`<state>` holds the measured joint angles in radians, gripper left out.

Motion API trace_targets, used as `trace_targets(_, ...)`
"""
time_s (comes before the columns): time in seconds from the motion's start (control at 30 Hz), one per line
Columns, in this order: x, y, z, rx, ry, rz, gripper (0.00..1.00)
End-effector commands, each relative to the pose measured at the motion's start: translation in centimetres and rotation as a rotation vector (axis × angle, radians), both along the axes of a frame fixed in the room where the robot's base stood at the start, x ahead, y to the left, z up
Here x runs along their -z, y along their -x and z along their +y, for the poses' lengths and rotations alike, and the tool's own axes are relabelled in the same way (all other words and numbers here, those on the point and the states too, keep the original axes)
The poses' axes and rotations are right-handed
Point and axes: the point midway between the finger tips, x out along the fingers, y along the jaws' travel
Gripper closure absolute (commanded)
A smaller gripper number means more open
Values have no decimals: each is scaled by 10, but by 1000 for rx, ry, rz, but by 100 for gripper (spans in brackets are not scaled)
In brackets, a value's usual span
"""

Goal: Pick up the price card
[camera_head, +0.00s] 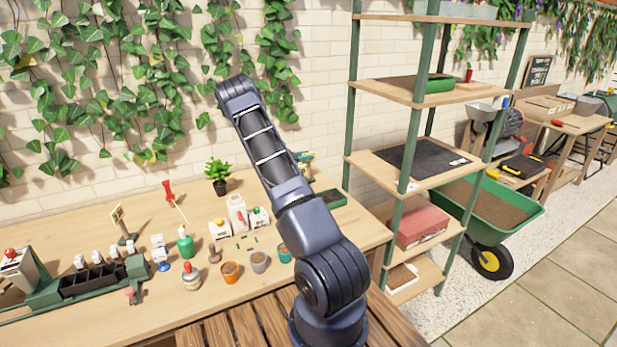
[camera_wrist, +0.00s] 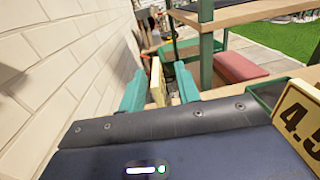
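A cream-yellow price card marked "4.5" (camera_wrist: 300,122) shows at the right edge of the wrist view, close to the camera and partly cut off. In the head view my gripper (camera_head: 304,158) is mostly hidden behind my arm.
The wooden bench (camera_head: 95,318) holds several pots, bottles and a potting machine (camera_head: 90,280). A brick wall (camera_wrist: 60,75) runs close on the left in the wrist view. A green-posted shelf (camera_head: 400,170) stands right of the bench, with a green wheelbarrow (camera_head: 490,232) beyond it.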

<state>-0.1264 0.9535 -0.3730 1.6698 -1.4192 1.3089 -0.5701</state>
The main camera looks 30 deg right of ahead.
Motion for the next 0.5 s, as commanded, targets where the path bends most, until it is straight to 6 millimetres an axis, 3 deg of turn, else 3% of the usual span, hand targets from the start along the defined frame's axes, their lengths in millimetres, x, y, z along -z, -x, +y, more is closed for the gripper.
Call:
trace_targets(0.23,1,-1,-34,3,0,0,67)
trace_targets(0.5,1,0,-39,1,0,0,67)
